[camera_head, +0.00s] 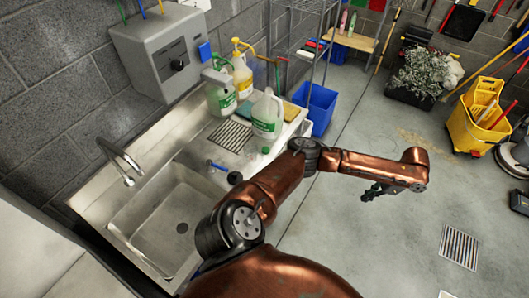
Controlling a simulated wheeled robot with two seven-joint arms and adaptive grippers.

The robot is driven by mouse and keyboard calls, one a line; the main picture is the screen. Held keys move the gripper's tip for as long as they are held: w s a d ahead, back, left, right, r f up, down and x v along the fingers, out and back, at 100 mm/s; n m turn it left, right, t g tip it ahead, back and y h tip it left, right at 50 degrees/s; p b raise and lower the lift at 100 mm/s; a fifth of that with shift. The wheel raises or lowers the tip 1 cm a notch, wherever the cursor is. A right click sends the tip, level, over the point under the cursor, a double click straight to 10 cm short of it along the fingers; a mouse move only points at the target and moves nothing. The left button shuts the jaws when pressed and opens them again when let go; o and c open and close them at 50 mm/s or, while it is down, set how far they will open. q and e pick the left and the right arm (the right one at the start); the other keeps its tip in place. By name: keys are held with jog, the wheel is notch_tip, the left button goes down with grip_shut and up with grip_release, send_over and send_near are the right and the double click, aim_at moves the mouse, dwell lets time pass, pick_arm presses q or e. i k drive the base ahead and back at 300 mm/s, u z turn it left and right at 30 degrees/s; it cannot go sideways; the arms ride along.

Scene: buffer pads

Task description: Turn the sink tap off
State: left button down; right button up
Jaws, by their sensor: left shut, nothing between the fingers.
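The sink tap (121,158) is a curved chrome spout at the back left of the steel sink (180,205). Its mouth points down over the basin. I cannot make out its handle or any running water. My left arm, copper-coloured, reaches across the front of the sink to the right. My left gripper (373,192) is shut and empty, over the open floor, well away from the tap. My right gripper is not in view.
A grey dispenser box (170,52) hangs above the drainboard. Jugs (268,113) stand there beside a blue-handled tool (218,167). A blue bin (318,106), wire rack and yellow mop bucket (480,118) stand beyond. The floor at right is mostly clear.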

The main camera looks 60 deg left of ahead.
aim_at(209, 163)
jog(key=u, duration=0.6)
jog(key=i, duration=0.95)
jog(key=u, duration=1.45)
jog(key=i, duration=0.35)
jog(key=u, duration=0.3)
